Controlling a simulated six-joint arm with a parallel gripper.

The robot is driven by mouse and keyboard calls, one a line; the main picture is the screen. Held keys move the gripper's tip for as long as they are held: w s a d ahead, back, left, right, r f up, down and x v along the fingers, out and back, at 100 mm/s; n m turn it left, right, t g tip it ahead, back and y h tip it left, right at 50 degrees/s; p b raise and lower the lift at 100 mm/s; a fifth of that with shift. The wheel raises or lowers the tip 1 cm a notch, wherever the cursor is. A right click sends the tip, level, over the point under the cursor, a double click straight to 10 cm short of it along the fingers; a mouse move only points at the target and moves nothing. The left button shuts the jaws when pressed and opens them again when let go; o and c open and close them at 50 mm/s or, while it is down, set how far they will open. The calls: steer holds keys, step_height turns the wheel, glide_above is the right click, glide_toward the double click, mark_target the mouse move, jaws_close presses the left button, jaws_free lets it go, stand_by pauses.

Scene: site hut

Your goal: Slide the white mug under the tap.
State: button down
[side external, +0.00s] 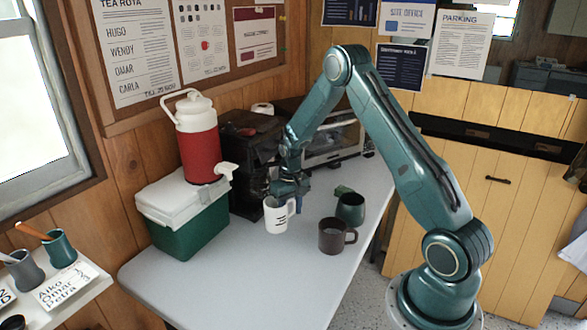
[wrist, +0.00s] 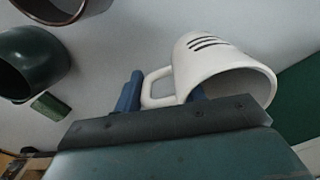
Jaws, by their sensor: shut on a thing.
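The white mug (side external: 276,215) stands upright on the grey table, with dark marks on its side. In the wrist view the mug (wrist: 205,55) shows its open mouth and its handle. My gripper (side external: 290,187) reaches down to the mug from above. Its two blue fingers (wrist: 163,95) sit either side of the mug's handle, shut on it; the exact contact is partly hidden. The white tap (side external: 226,171) sticks out from the red drink jug (side external: 198,142), to the left of the mug and higher. The mug is not directly below it.
The jug stands on a green cooler (side external: 183,228) with a white lid. A dark coffee machine (side external: 247,150) is behind the mug. A brown mug (side external: 332,236) and a dark green mug (side external: 351,207) stand to the right. The table's front left is clear.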

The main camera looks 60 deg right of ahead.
mark_target(284, 220)
steer(key=shift+s+a, duration=0.1)
steer(key=shift+a, duration=0.2)
steer(key=shift+f, duration=0.2)
steer(key=shift+w+a+f, duration=0.15)
steer(key=shift+w+f, duration=0.15)
steer(key=shift+f, duration=0.3)
steer(key=shift+w+a+f, duration=0.15)
steer(key=shift+w+f, duration=0.15)
steer(key=shift+f, duration=0.3)
steer(key=shift+w+a+f, duration=0.15)
steer(key=shift+w+f, duration=0.15)
steer(key=shift+f, duration=0.3)
steer(key=shift+w+a+f, duration=0.1)
steer(key=shift+w+a, duration=0.6)
steer(key=shift+w, duration=0.6)
steer(key=shift+w+a+f, duration=0.1)
steer(key=shift+w+a, duration=0.65)
steer(key=shift+w, duration=0.6)
steer(key=shift+w+a+f, duration=0.1)
steer(key=shift+w+a, duration=0.6)
steer(key=shift+w, duration=0.6)
steer(key=shift+f, duration=0.25)
steer(key=c, duration=0.8)
jaws_free()
steer(key=shift+o, duration=0.2)
